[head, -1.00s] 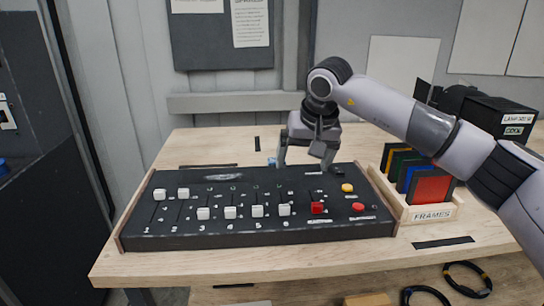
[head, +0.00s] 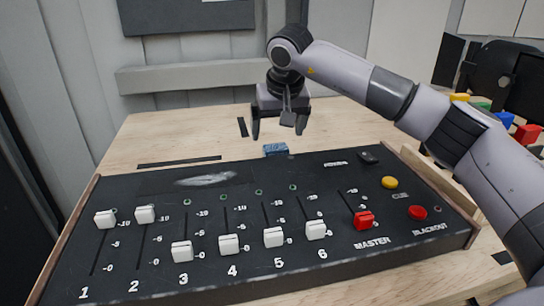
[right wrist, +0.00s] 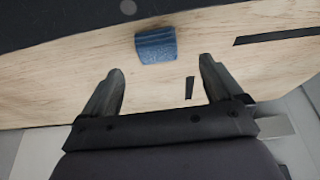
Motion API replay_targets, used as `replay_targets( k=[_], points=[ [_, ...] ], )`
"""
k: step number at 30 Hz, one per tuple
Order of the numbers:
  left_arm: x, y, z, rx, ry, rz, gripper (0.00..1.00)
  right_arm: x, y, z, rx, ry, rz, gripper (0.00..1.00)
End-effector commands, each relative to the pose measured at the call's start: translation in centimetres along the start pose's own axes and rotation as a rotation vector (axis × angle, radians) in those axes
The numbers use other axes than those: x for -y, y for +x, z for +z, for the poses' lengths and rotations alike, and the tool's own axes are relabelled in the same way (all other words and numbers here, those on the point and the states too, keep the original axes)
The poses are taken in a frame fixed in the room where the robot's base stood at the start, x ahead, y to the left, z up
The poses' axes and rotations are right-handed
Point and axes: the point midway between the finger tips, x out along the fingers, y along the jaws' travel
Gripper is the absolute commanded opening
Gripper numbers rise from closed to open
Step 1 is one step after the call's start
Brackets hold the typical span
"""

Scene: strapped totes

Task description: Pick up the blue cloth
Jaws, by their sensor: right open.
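The blue cloth (head: 276,149) is a small folded piece lying on the wooden table just behind the back edge of the black fader console. It also shows in the right wrist view (right wrist: 156,45), ahead of and between the fingertips. My right gripper (head: 281,134) is open and empty, above the table on the far side of the cloth. Its two fingers show apart in the right wrist view (right wrist: 160,72), and they do not touch the cloth. My left gripper is in neither view.
The black console (head: 300,240) with white and red faders fills the front of the table. Black tape strips (head: 180,162) mark the wood. Coloured frames (head: 505,119) and a black lamp box stand at the right. The table (head: 170,135) behind the console is mostly bare.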

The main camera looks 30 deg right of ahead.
Motion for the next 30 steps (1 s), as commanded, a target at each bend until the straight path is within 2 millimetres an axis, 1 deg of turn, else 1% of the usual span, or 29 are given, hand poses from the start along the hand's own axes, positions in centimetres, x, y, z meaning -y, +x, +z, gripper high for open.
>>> replay_targets(
  k=[5, 12, 16, 22, 23, 24, 26, 27, 30],
  points=[
    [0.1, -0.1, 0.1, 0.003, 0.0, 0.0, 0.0, -0.1, 2.1, 0.1, 0.003, 0.002, 0.001, 0.94],
    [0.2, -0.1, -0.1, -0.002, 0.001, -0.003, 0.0, -0.3, 5.5, 0.2, 0.002, 0.0, 0.0, 0.94],
    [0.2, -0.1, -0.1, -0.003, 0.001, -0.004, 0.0, -0.3, 6.3, 0.1, 0.0, 0.0, 0.0, 0.94],
    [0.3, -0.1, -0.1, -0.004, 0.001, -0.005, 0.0, -0.3, 6.3, 0.1, 0.0, -0.001, 0.0, 0.94],
    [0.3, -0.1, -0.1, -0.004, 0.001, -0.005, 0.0, -0.3, 6.3, 0.1, 0.0, -0.001, 0.0, 0.84],
    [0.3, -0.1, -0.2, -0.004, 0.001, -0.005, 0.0, -0.3, 6.3, 0.1, 0.0, -0.001, 0.0, 0.71],
    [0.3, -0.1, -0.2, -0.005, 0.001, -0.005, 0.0, -0.3, 6.3, 0.1, 0.0, 0.0, 0.0, 0.51],
    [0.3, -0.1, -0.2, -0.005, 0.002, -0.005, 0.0, -0.3, 6.3, 0.1, 0.0, 0.0, 0.0, 0.38],
    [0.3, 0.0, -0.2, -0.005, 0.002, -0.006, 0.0, -0.3, 6.3, 0.1, 0.0, 0.0, 0.0, 0.38]
  ],
)
